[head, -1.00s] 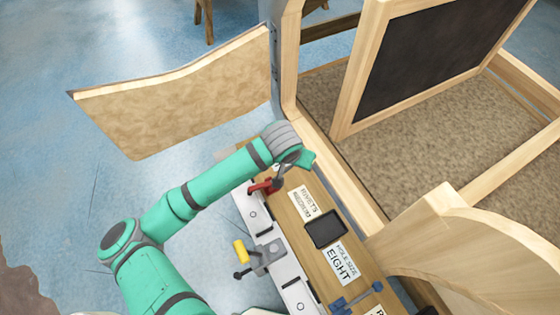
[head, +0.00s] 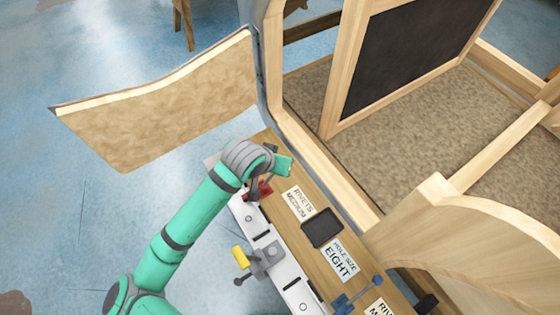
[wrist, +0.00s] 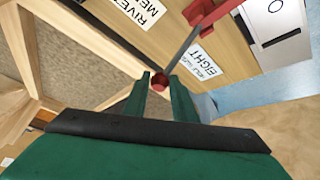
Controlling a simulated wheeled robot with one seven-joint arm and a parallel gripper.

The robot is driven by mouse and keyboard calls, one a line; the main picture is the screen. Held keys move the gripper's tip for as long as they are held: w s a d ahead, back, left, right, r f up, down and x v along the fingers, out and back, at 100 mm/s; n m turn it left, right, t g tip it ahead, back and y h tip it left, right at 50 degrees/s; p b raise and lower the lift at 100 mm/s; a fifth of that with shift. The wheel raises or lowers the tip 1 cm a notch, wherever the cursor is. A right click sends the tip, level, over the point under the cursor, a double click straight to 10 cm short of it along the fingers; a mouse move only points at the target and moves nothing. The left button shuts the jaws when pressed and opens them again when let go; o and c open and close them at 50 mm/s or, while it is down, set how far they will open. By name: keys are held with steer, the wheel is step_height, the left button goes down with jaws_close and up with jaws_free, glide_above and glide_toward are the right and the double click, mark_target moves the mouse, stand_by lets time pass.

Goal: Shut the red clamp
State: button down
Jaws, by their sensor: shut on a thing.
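The red clamp (head: 264,188) is on the white strip along the near edge of the wooden bench, at its far end. In the wrist view its red arm (wrist: 212,12) shows at the top, with a grey handle rod running down to a round red knob (wrist: 159,81). My gripper (wrist: 159,88) is shut on this knob, one green finger on each side. In the head view my gripper (head: 270,176) is just above the clamp, and my wrist partly hides the handle. I cannot tell how far the clamp is closed.
A yellow-handled clamp (head: 262,258) is nearer on the same strip. A dark tray (head: 321,228), paper labels (head: 339,259) and a blue tool (head: 358,297) are on the bench. A wooden frame (head: 340,85) stands behind, and a hinged panel (head: 160,100) at the left.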

steer(key=shift+a+f, duration=0.1)
steer(key=shift+f, duration=0.05)
steer(key=c, duration=1.5)
jaws_free()
steer(key=shift+o, duration=0.2)
steer(key=v, duration=1.1)
steer(key=shift+w, duration=0.1)
